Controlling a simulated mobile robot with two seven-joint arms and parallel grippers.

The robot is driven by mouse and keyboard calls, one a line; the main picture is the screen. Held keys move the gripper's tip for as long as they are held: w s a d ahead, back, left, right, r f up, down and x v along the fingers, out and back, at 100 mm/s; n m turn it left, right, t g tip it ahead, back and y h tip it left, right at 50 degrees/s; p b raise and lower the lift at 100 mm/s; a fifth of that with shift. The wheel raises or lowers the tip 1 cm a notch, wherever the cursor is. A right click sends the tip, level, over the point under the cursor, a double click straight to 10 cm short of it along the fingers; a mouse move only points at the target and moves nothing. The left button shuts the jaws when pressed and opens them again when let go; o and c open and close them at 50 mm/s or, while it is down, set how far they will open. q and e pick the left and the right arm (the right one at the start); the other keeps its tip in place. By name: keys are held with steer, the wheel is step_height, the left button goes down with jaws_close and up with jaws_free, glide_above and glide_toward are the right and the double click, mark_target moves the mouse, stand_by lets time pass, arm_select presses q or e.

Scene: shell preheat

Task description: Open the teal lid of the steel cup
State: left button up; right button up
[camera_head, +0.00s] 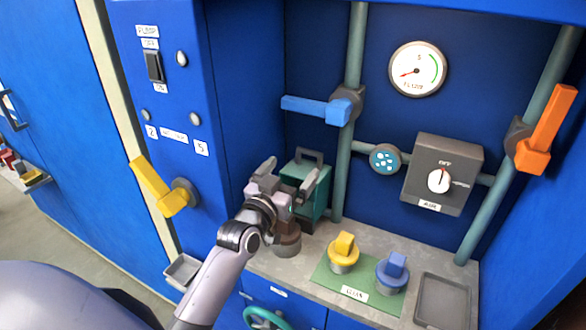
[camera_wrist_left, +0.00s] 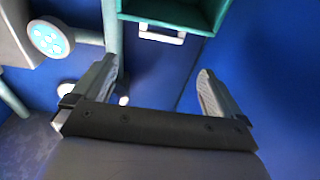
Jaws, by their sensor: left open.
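My left gripper (camera_head: 289,169) is raised over the back left of the grey worktop, its two fingers spread and nothing between them. It also shows open in the left wrist view (camera_wrist_left: 157,88). A teal box-like thing (camera_head: 318,204) with a dark handle stands close behind it; its hollow teal underside or opening (camera_wrist_left: 180,12) shows at the top of the wrist view. A brownish-grey round thing (camera_head: 287,245) is partly hidden below the gripper. I cannot tell whether it is the steel cup. No teal cup lid is clearly visible. My right gripper is not in view.
Steel cups with a yellow lid (camera_head: 344,245) and a blue lid (camera_head: 393,265) stand on a green mat (camera_head: 330,281). A grey tray (camera_head: 443,298) is at right. Blue (camera_head: 305,106), orange (camera_head: 548,128) and yellow (camera_head: 150,184) levers stick out around the niche.

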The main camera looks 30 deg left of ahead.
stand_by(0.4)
arm_select(q)
steer(key=s+d+f+m+g+h, duration=0.1)
steer(key=s+d+f+g, duration=0.25)
steer(key=s+f, duration=0.3)
steer(key=s+d+f+m+g+h, duration=0.1)
steer(key=s+d+f+g, duration=0.2)
steer(key=s+f+g, duration=0.4)
steer(key=s+d+f+g, duration=0.15)
steer(key=s+g, duration=0.35)
steer(key=s, duration=1.4)
steer(key=w+d+f+m+t+h+p, duration=0.1)
steer(key=w+d+f+t, duration=0.1)
steer(key=w+f+t, duration=0.4)
steer(key=shift+w+d+f+t+p, duration=0.2)
steer(key=shift+f+t+p, duration=0.2)
steer(key=shift+f, duration=0.55)
